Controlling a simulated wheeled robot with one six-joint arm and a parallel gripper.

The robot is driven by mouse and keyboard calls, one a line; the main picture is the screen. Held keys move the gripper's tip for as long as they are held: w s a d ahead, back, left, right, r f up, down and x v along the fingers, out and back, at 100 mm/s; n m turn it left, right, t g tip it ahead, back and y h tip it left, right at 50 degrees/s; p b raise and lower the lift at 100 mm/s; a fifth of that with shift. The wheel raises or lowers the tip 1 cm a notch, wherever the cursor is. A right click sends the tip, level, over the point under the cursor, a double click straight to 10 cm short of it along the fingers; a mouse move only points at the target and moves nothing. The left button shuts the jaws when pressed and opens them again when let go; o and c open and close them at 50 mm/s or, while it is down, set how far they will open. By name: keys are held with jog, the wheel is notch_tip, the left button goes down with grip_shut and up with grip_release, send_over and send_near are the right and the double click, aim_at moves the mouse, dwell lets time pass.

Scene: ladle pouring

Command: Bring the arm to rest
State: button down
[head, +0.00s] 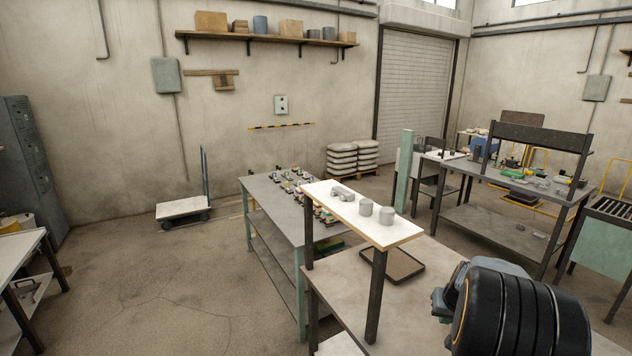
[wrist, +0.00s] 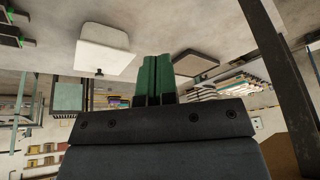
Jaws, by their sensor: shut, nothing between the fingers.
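My gripper (wrist: 155,82) shows in the wrist view with its two green fingers side by side, touching, and nothing between them. The wrist view appears upside down. My gripper is apart from the concrete-coloured tabletop seen around it. In the head view my dark ribbed arm fills the lower right above the worktable (head: 440,312), and the fingers cannot be made out there. No ladle can be made out in either view.
A raised shelf (head: 395,238) carrying grey cylinders (head: 386,215) stands on the worktable. A dark shallow tray (head: 418,271) lies beside it, also in the wrist view (wrist: 195,63). A white block-like object (wrist: 103,50) shows in the wrist view. Open floor (head: 150,290) lies at left.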

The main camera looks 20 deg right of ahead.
jog(key=s+a+r+n, duration=0.2)
jog(key=s+a+r, duration=0.1)
jog(key=a, duration=0.7)
jog(key=s+a+r+n+y, duration=0.1)
jog(key=s+a+r, duration=0.3)
jog(key=a, duration=0.6)
jog(key=s+a+r+n+t, duration=0.1)
jog(key=s+a+r+n, duration=0.1)
jog(key=a, duration=0.8)
jog(key=shift+s+a+r+n+y, duration=0.2)
jog(key=shift+s+r+n+y, duration=0.15)
jog(key=shift+s+r, duration=0.45)
jog(key=shift+s+f, duration=0.1)
